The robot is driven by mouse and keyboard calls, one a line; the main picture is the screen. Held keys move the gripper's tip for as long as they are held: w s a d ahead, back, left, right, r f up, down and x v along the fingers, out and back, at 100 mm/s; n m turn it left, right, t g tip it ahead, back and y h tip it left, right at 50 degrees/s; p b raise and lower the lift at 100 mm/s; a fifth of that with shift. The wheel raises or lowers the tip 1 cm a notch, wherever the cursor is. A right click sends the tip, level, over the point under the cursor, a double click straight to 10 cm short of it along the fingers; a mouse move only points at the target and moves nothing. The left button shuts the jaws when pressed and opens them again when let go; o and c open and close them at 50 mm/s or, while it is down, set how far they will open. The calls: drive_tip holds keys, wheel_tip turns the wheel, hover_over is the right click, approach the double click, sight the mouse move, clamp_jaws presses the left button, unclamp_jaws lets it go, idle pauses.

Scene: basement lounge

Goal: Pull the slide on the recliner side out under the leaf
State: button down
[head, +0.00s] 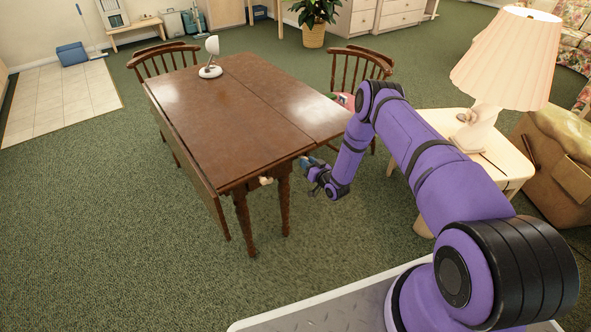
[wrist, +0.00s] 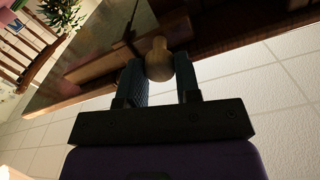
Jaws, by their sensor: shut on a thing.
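The dark wooden drop-leaf table (head: 215,100) stands in the middle of the head view. Its leaf on the recliner side (head: 315,118) is raised, about level with the top. The opposite leaf (head: 185,155) hangs down. My gripper (head: 308,163) is low at the table's near right corner, under the raised leaf's edge. In the wrist view my gripper (wrist: 160,74) is shut on a round light wooden knob (wrist: 158,57), with a finger on each side. The slide's bar behind the knob is mostly hidden, and I cannot tell how far out it stands.
A pale side table (head: 440,125) with a pleated lamp (head: 500,65) stands right of my arm, near the olive recliner (head: 560,150). Two wooden chairs (head: 165,60) (head: 360,62) stand at the table. A small white round-headed object (head: 210,70) is on top. Carpet is clear at front left.

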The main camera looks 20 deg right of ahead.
drive_tip(key=d, duration=0.2)
drive_tip(key=w+d, duration=0.1)
drive_tip(key=d, duration=0.2)
drive_tip(key=shift+w+d+r, duration=0.1)
drive_tip(key=shift+w+d, duration=0.25)
drive_tip(key=shift+w, duration=0.05)
drive_tip(key=shift+d, duration=0.1)
drive_tip(key=c, duration=0.8)
unclamp_jaws()
drive_tip(key=v, duration=1)
drive_tip(key=shift+s+d, duration=0.1)
drive_tip(key=shift+s, duration=0.3)
drive_tip(key=shift+w+r, duration=0.1)
